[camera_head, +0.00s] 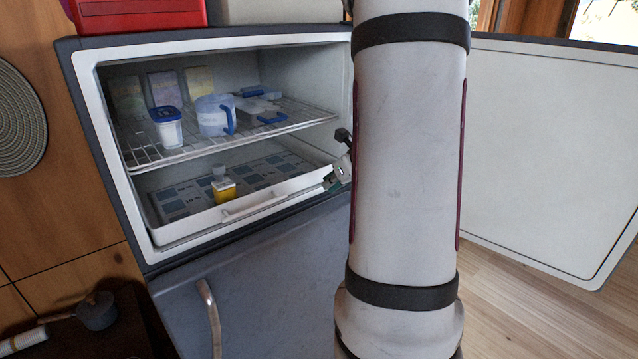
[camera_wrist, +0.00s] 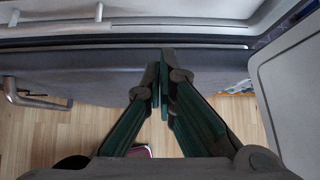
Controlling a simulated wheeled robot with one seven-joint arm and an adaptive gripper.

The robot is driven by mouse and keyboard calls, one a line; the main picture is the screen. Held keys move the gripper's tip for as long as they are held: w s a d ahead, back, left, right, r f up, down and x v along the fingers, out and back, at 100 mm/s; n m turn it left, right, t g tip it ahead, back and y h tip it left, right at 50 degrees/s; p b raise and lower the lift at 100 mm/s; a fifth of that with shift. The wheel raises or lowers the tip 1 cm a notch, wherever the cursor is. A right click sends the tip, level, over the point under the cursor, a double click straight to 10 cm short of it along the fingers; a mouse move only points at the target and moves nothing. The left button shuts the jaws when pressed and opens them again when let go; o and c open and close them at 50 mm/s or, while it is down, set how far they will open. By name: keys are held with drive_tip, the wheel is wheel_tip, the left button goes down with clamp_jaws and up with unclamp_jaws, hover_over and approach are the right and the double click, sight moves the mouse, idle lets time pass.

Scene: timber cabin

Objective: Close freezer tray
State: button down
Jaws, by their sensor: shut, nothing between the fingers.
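The freezer tray (camera_head: 250,207) is the white-fronted lower drawer of the open freezer. In the head view it appears slightly pulled out, with a yellow tub (camera_head: 223,190) in it. My gripper (camera_head: 331,181) shows at the right end of the tray's front, partly hidden behind my arm; I cannot tell if they touch. In the wrist view my gripper (camera_wrist: 161,58) is shut and empty, its fingertips just below the freezer's lower edge. The tray's handle (camera_wrist: 60,20) shows at the upper left there.
The freezer door (camera_head: 550,150) stands wide open on the right. A wire shelf (camera_head: 285,122) above the tray holds a blue-lidded container (camera_head: 167,128) and a jug (camera_head: 213,116). The lower fridge door (camera_head: 270,290) has a curved handle (camera_head: 210,318). Wooden floor (camera_head: 510,290) is open at right.

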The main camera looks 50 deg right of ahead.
sight(299, 180)
drive_tip(key=x, duration=0.8)
drive_tip(key=shift+w+f+b, duration=0.15)
drive_tip(key=shift+f+b, duration=0.05)
drive_tip(key=shift+b, duration=0.1)
drive_tip(key=shift+w+d+r+p, duration=0.15)
drive_tip(key=shift+w+p, duration=0.1)
drive_tip(key=shift+w, duration=0.3)
drive_tip(key=shift+w+d+r+p, duration=0.1)
drive_tip(key=shift+w+p, duration=0.1)
drive_tip(key=shift+w, duration=0.35)
drive_tip(key=shift+w+d, duration=0.2)
drive_tip(key=shift+w, duration=0.45)
drive_tip(key=shift+w, duration=0.1)
drive_tip(key=w, duration=0.2)
drive_tip(key=w+d, duration=0.1)
drive_tip(key=w, duration=0.1)
drive_tip(key=shift+f, duration=0.1)
drive_tip(key=shift+w, duration=0.3)
